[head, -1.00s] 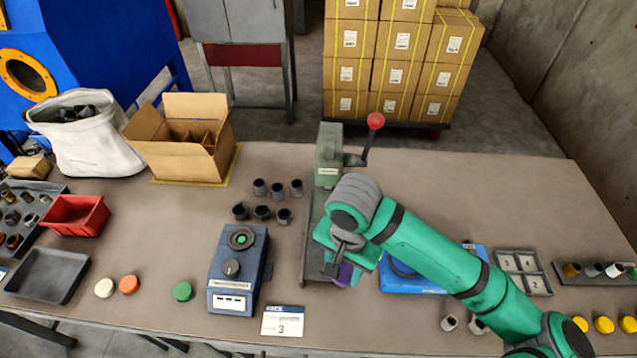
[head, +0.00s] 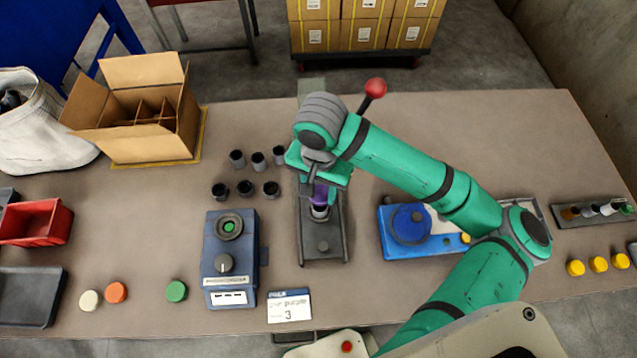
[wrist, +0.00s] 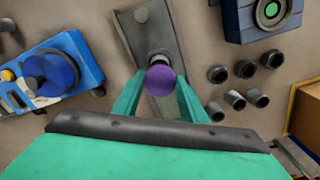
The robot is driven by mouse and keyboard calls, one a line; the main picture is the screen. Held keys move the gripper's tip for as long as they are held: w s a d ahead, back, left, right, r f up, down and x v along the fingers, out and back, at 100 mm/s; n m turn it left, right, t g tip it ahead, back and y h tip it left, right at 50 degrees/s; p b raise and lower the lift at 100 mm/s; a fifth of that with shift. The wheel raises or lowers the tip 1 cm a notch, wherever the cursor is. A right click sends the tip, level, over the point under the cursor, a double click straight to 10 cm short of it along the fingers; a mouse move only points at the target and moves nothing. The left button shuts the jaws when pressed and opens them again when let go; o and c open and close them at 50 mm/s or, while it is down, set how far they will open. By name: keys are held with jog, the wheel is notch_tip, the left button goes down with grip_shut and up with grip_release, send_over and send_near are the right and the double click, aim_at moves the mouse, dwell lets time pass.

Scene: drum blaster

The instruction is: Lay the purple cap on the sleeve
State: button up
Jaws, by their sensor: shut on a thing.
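The purple cap (head: 320,193) is held between the fingers of my gripper (head: 319,186), upright as far as I can see. The wrist view shows the cap (wrist: 160,81) pinched between the two green fingertips (wrist: 160,88). A grey sleeve (head: 320,212) stands on the dark base of the press, right under the cap in the head view. In the wrist view the cap hides most of the sleeve, and only a rim (wrist: 159,58) shows past it. I cannot tell whether cap and sleeve touch.
The press base (head: 322,246) lies under my gripper; its red-knobbed lever (head: 375,88) rises behind my arm. A blue-grey dial box (head: 232,262) and several dark sleeves (head: 246,189) are to the left. A blue fixture (head: 408,224) is close on the right.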

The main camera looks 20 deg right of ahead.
jog(key=shift+f, duration=1.95)
jog(key=shift+s, duration=0.1)
jog(key=shift+a, duration=0.1)
jog(key=shift+f, duration=0.45)
jog(key=shift+c, duration=0.4)
jog(key=o, duration=1.6)
jog(key=shift+o, duration=0.2)
jog(key=shift+r, duration=0.1)
